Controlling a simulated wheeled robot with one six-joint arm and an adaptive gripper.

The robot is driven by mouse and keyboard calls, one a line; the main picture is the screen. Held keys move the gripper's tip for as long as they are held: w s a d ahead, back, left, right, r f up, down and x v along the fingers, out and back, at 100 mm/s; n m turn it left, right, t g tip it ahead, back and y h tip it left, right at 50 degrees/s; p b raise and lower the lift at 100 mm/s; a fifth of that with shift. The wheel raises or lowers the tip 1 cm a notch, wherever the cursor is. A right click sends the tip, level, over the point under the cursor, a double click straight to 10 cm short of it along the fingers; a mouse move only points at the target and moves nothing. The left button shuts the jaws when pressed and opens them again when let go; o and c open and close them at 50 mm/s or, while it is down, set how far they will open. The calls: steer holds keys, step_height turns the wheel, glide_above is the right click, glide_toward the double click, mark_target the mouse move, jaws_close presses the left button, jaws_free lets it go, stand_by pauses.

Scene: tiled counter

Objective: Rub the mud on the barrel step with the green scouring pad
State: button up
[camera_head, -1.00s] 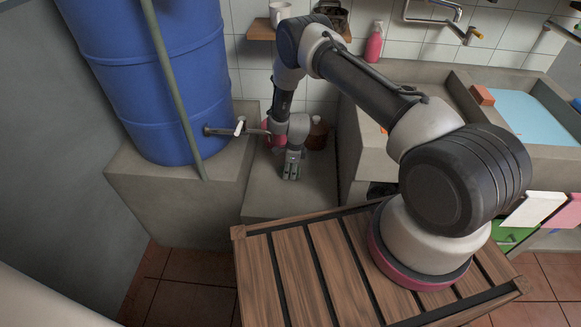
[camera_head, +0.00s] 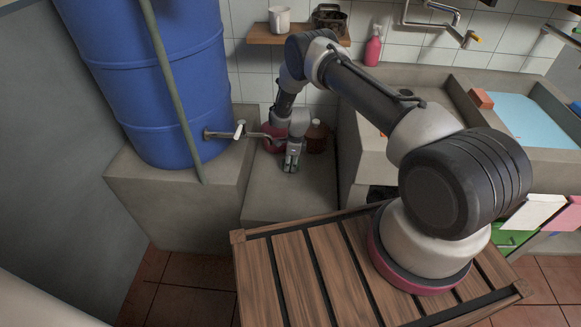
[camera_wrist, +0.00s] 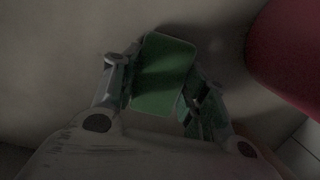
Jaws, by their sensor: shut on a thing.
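The green scouring pad (camera_wrist: 164,74) is between the fingers of my gripper (camera_wrist: 156,92) in the wrist view, with its broad face toward the camera. My gripper is shut on it. In the head view, my gripper (camera_head: 291,163) points down, low over the grey concrete step (camera_head: 285,203) beside the blue barrel (camera_head: 165,75). The pad is too small or hidden to make out there. I cannot tell whether it touches the step. No mud shows clearly; a faint darker patch right of the pad in the wrist view may be shadow or mud.
The barrel's tap (camera_head: 238,130) juts out at left. A concrete sink (camera_head: 370,140) bounds the right, and a shelf (camera_head: 265,34) hangs above. The step's front is clear.

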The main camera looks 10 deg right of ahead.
mark_target(289, 178)
steer(key=shift+w+d, duration=0.25)
steer(key=shift+w, duration=0.55)
steer(key=shift+s+a+r, duration=0.1)
steer(key=shift+s+a, duration=0.3)
steer(key=shift+s, duration=0.85)
steer(key=shift+s+a+f, duration=0.1)
steer(key=shift+s+a, duration=0.35)
steer(key=shift+s, duration=0.85)
steer(key=shift+s+a+r, duration=0.1)
steer(key=shift+s+a, duration=0.3)
steer(key=shift+s, duration=0.85)
steer(key=shift+w+d+f, duration=0.1)
steer(key=shift+w+d, duration=0.15)
steer(key=shift+w, duration=0.45)
steer(key=shift+w+d+f, duration=0.1)
steer(key=shift+w+d, duration=0.1)
steer(key=shift+w, duration=0.45)
steer(key=shift+w+d, duration=0.25)
steer(key=shift+w, duration=0.45)
steer(key=shift+w+d, duration=0.25)
steer(key=shift+w, duration=0.5)
steer(key=c, duration=0.4)
steer(key=shift+w+d, duration=0.2)
steer(key=shift+w, duration=0.35)
steer(key=shift+w+d, duration=0.15)
steer(key=shift+w, duration=0.35)
steer(key=shift+r, duration=0.15)
steer(key=shift+r, duration=2.9)
steer(key=shift+c, duration=0.2)
steer(key=shift+a+r, duration=0.1)
